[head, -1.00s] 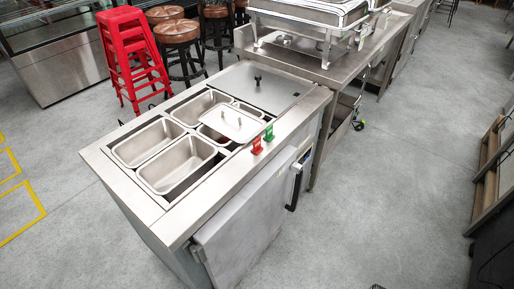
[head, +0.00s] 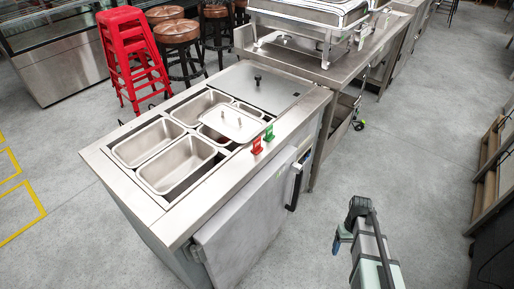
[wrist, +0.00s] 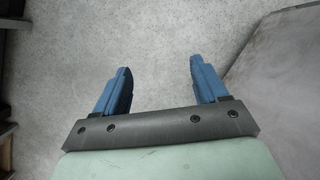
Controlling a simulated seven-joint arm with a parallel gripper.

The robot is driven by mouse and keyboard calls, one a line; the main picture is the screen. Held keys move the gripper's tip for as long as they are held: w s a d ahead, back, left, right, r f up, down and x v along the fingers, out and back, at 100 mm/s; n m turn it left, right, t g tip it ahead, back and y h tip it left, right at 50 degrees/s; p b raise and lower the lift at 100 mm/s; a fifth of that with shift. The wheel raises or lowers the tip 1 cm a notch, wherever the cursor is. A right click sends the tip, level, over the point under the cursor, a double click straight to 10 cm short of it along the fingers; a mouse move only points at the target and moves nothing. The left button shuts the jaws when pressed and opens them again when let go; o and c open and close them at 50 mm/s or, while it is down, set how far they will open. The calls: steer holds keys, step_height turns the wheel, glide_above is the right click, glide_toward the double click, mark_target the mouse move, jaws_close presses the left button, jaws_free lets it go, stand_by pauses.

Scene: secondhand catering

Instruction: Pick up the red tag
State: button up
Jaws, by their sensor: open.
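The red tag (head: 257,146) stands upright on the right-hand rim of the steel prep counter (head: 205,211) in the head view. A green tag (head: 269,133) stands just behind it on the same rim. My gripper (head: 337,242) is at the lower right of the head view, out over the floor, to the right of the counter and well apart from the red tag. In the wrist view my gripper (wrist: 158,78) has its two blue fingers wide apart, with only grey floor between them. The red tag is not visible in the wrist view.
The counter holds several steel pans (head: 175,165) and a loose lid (head: 231,124). Its door (head: 245,230) faces my arm's side. A steel table with a chafing dish (head: 310,20) stands behind. Red stools (head: 133,55) stand at back left. Open floor (head: 410,150) lies to the right.

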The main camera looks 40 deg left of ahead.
steer(key=w+a+r+n+t, duration=0.1)
steer(key=w+a+r+n, duration=0.3)
steer(key=a+r, duration=0.7)
steer(key=n+t+y, duration=0.1)
steer(key=n+t, duration=0.1)
steer(key=n, duration=0.4)
glide_toward(257, 139)
steer(key=shift+s+d+f, duration=0.1)
steer(key=shift+f, duration=2.9)
steer(key=shift+s+d+f, duration=0.1)
steer(key=shift+f, duration=2.9)
steer(key=shift+c, duration=0.3)
steer(key=c, duration=1.1)
